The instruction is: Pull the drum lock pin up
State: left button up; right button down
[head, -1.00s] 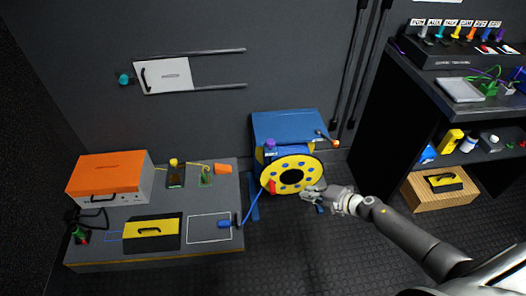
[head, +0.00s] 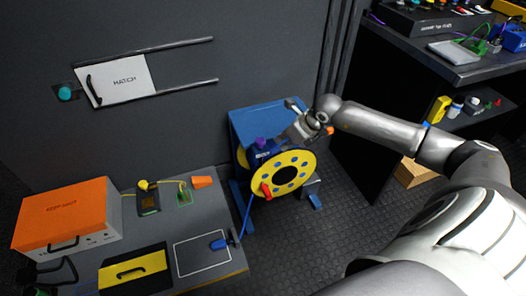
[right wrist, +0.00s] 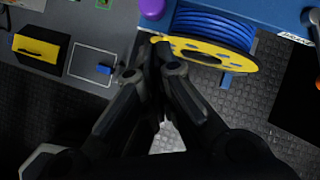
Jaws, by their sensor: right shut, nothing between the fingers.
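The cable drum (head: 305,163) has a yellow flange and stands in a blue frame (head: 253,120) against the wall. A purple knob (head: 261,142), which looks like the lock pin's head, sits at the drum's upper left; its shaft cannot be made out. The purple knob also shows at the top of the right wrist view (right wrist: 152,8). My right gripper (head: 290,135) is shut and empty, over the drum's top, to the right of the knob and apart from it. In the right wrist view its fingertips (right wrist: 159,43) overlap the yellow flange's edge. My left gripper is not in view.
A red crank handle (head: 266,190) is on the drum's face. An orange-tipped lever (head: 330,130) is at the frame's right, partly behind my arm. A low bench (head: 205,215) with an orange box (head: 62,212) stands left. A shelf (head: 440,70) stands right.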

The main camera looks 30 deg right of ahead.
jog(key=shift+s, duration=0.1)
jog(key=b, duration=0.2)
send_near(266, 154)
jog(key=x, duration=0.4)
jog(key=shift+a+f, duration=0.1)
jog(key=shift+f, duration=0.05)
jog(key=shift+w+f, duration=0.45)
jog(key=shift+f, duration=0.1)
jog(key=shift+w+a+f, duration=0.1)
jog(key=shift+w+f, duration=0.1)
jog(key=shift+f, duration=0.05)
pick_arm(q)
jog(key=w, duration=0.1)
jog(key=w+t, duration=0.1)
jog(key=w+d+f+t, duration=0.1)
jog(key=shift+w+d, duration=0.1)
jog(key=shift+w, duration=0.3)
